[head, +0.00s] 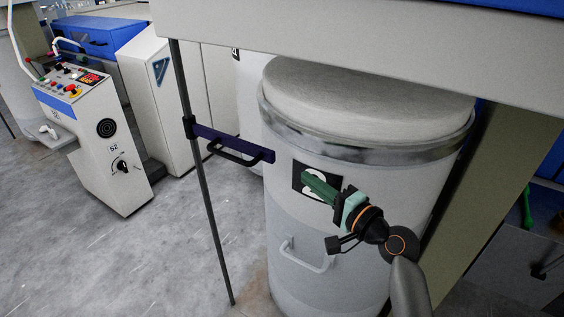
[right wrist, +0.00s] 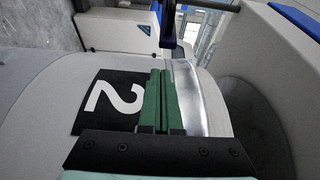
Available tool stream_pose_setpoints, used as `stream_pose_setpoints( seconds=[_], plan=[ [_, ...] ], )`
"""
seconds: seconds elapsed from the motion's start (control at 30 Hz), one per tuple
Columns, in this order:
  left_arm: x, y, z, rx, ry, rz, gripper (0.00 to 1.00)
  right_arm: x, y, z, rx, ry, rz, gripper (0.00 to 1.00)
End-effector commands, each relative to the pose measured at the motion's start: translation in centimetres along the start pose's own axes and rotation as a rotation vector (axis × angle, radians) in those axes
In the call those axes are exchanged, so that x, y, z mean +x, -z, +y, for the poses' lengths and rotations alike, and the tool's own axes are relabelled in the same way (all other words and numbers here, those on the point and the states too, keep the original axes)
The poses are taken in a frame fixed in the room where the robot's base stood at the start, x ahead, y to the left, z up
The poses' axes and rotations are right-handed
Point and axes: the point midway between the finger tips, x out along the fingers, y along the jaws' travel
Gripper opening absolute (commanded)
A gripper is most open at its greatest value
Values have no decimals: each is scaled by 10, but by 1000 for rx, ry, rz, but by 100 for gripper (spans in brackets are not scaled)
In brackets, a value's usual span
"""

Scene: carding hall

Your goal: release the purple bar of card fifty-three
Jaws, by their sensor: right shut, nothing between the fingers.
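The purple bar (head: 232,143) has a black handle (head: 235,157) and is fixed to a thin dark upright post (head: 207,200). It reaches from the post toward the front of a large white can. It also shows at the top of the right wrist view (right wrist: 167,22), beyond the fingertips. My right gripper (head: 306,174) has green fingers that are shut and empty. It is in front of the can's black number plate, to the right of the bar and apart from it. The shut fingers also show in the right wrist view (right wrist: 158,75). My left gripper is not in view.
The white can (head: 300,235) has a metal rim, a handle and a plate marked 2. A machine cover (head: 380,45) overhangs it. A control cabinet (head: 105,160) marked 52 stands at left. The grey floor between cabinet and post is clear.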

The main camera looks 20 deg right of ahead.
Motion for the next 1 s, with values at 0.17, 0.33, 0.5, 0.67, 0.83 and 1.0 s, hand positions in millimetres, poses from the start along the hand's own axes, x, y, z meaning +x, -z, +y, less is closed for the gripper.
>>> stream_pose_setpoints(
  seconds=[0.17, 0.33, 0.5, 0.67, 0.83, 1.0],
  plan=[
    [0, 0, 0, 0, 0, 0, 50, 0, 0, -4, 15, 10, -4, 0],
    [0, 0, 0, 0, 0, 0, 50, 1, 0, -3, 13, 8, -4, 0],
    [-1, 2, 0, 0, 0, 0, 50, 14, 0, -4, 13, 9, -3, 0],
    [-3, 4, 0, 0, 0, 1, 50, 42, 0, -5, 14, 10, -3, 0],
    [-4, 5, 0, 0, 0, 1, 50, 72, 0, -5, 12, 9, -4, 0],
    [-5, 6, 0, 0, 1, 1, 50, 92, 0, -4, 11, 7, -3, 0]
  ],
)
